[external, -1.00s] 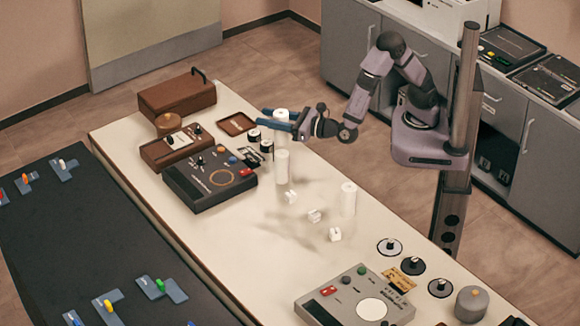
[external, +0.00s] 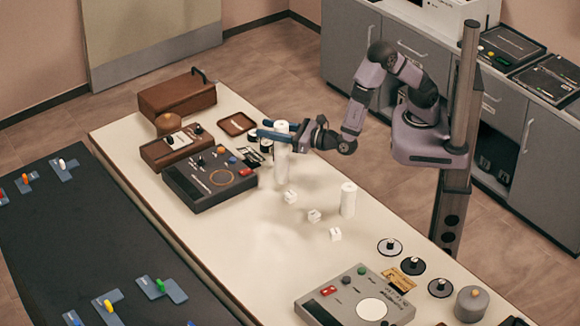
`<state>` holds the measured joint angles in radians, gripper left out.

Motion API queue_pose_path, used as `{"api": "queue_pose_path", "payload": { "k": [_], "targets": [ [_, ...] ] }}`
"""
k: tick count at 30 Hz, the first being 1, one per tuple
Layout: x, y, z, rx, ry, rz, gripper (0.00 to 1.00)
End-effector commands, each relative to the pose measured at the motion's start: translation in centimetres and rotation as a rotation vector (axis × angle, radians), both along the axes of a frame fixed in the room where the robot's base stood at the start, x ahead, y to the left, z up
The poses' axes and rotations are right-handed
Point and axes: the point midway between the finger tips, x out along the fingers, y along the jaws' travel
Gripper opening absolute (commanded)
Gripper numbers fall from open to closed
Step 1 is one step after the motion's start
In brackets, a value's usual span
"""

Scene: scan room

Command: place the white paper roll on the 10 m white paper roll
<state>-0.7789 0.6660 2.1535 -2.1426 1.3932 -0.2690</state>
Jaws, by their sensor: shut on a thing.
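My gripper (external: 270,131), with blue fingers, is shut on a white paper roll (external: 281,126) and holds it upright above the table's middle. Directly below it stands a second upright white paper roll (external: 281,170). In this view the held roll's lower end meets the top of the standing roll; whether they touch I cannot tell. The fingers hide part of the held roll. A third white paper roll (external: 348,200) stands to the right. No length marking is readable on any roll.
Small white blocks (external: 314,216) lie in front of the rolls on the pale table (external: 225,235). A dark control box (external: 209,182) and small dark canisters (external: 254,136) are to the left. A grey device (external: 356,296) and round discs (external: 390,247) are at the front right.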

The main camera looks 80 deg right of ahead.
Motion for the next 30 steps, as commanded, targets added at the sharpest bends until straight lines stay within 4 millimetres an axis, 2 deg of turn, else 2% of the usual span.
{"api": "queue_pose_path", "payload": {
  "k": [3,4,6,20,26,30],
  "targets": [
    [0.0,0.0,-0.4,0.0,-0.001,0.0,0.11],
    [0.0,0.0,-0.3,0.0,0.0,0.0,0.41],
    [0.0,0.0,-0.3,0.0,0.001,0.0,0.55],
    [-0.1,0.1,0.1,0.0,0.001,0.001,0.55],
    [-2.8,0.7,-0.2,0.0,0.001,0.005,0.55],
    [-5.3,1.3,-0.2,0.001,0.001,0.006,0.55]
  ]
}}
